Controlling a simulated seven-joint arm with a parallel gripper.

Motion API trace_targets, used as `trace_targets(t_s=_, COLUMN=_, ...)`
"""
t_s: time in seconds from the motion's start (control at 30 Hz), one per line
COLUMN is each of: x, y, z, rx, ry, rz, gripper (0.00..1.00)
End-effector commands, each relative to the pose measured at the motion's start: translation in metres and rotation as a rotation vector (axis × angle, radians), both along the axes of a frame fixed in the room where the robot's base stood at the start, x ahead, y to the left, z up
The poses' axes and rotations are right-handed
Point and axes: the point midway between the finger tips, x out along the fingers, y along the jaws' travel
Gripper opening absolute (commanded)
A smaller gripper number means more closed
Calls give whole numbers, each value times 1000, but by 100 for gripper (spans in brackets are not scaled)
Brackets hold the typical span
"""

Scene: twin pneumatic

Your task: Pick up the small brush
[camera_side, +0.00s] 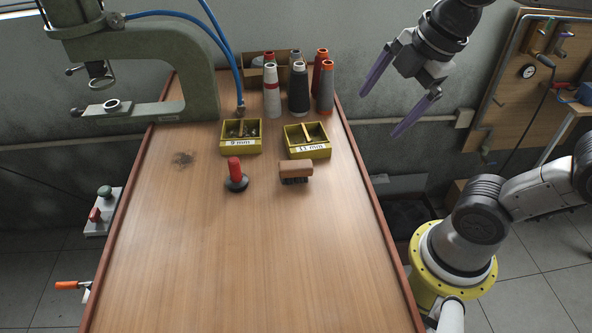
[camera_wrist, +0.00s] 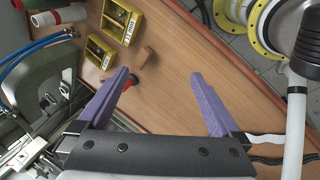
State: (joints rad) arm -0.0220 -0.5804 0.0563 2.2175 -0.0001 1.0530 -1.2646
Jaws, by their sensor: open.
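The small brush (camera_side: 295,171) has a brown wooden block on top and dark bristles below. It stands on the bench, right of a red-handled tool with a round black base (camera_side: 236,176). In the wrist view the brush (camera_wrist: 142,59) shows beyond the left finger, beside the red handle (camera_wrist: 133,79), which is partly hidden by that finger. My gripper (camera_side: 390,98) is open and empty, high up and to the right of the bench in the side view. Its two purple fingers (camera_wrist: 165,88) are wide apart in the wrist view, with bare bench between and beyond them.
Two yellow bins (camera_side: 241,149) (camera_side: 307,153) stand just behind the brush. Several thread cones (camera_side: 298,95) stand farther back. A green press (camera_side: 185,70) with blue hoses is at the back left. The front of the bench (camera_side: 250,270) is clear, with a raised red-brown edge.

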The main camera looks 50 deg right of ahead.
Motion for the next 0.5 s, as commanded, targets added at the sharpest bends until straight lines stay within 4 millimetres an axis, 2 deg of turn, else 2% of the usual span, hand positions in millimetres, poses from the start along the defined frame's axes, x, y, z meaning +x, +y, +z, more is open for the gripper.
trace_targets(t_s=0.17, x=42, y=8, z=8, rx=-148, ry=87, rz=424, gripper=100)
trace_targets(t_s=0.27, x=72, y=15, z=4, rx=-211, ry=147, rz=675, gripper=100)
trace_targets(t_s=0.4, x=115, y=28, z=-13, rx=-255, ry=231, rz=963, gripper=100)
trace_targets(t_s=0.5, x=136, y=36, z=-30, rx=-245, ry=281, rz=1029, gripper=100)
